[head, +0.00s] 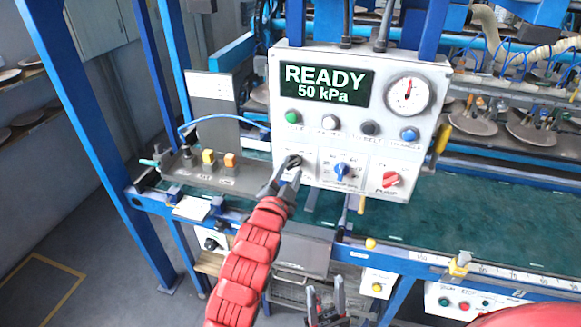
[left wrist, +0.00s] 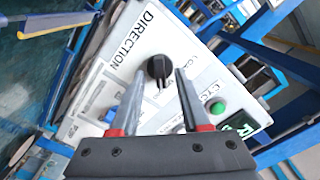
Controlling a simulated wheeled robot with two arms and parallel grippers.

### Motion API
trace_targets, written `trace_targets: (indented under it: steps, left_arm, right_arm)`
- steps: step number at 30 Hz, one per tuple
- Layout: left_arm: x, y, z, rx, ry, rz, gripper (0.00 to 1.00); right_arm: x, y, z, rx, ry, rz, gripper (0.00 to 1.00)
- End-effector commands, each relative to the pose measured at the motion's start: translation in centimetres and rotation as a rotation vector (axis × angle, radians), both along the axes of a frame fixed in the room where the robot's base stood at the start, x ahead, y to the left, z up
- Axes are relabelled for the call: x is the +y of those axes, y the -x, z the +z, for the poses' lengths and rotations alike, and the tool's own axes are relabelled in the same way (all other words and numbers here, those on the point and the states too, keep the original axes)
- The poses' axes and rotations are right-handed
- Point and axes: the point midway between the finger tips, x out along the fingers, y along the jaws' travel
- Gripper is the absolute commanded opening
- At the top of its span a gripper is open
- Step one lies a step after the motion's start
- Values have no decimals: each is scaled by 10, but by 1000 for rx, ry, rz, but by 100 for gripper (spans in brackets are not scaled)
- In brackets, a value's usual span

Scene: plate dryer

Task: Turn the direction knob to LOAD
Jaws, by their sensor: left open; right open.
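The control box (head: 350,60) has a black direction knob (left wrist: 158,66) under the DIRECTION label, seen in the left wrist view. In the head view the knob (head: 293,160) sits at the lower left of the box, partly covered by my gripper. My left gripper (head: 286,173) is open right in front of it. In the left wrist view its fingers (left wrist: 161,78) reach up on either side of the knob; whether they touch it I cannot tell. The small position labels are partly hidden or too small to read surely. My right gripper (head: 325,288) is open and empty, low in front of the bench.
Beside the direction knob are a blue knob (head: 342,171) and a red knob (head: 391,180). Above is a row of buttons, including a green one (head: 292,117). The display (head: 326,84) reads READY, 50 kPa. A gauge (head: 408,96) is at upper right. The green bench top (head: 440,222) is mostly clear.

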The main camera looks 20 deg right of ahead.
Motion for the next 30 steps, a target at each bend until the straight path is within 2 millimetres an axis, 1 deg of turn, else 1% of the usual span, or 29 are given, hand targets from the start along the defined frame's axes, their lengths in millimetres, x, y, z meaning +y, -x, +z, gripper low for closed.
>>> trace_targets:
  steps: [4,10,11,12,14,18,19,30]
  left_arm:
    - [-3,-3,0,0,0,0,46]
    - [-2,-4,0,0,0,0,46]
    - [-2,-3,0,0,0,0,44]
    - [-2,-3,0,0,0,0,37]
    - [-2,-3,0,0,0,0,26]
    - [-2,-3,0,0,0,0,1]
    - [-2,-3,0,0,0,0,0]
    - [-2,-3,-1,6,8,0,0]
  right_arm:
    - [0,0,1,0,0,0,50]
    - [0,0,1,0,0,0,50]
    - [0,0,1,0,0,0,50]
    - [0,0,1,0,0,0,50]
    - [0,0,1,0,0,0,50]
    - [0,0,1,0,0,0,50]
    - [0,0,1,0,0,0,50]
    - [0,0,-1,0,0,0,50]
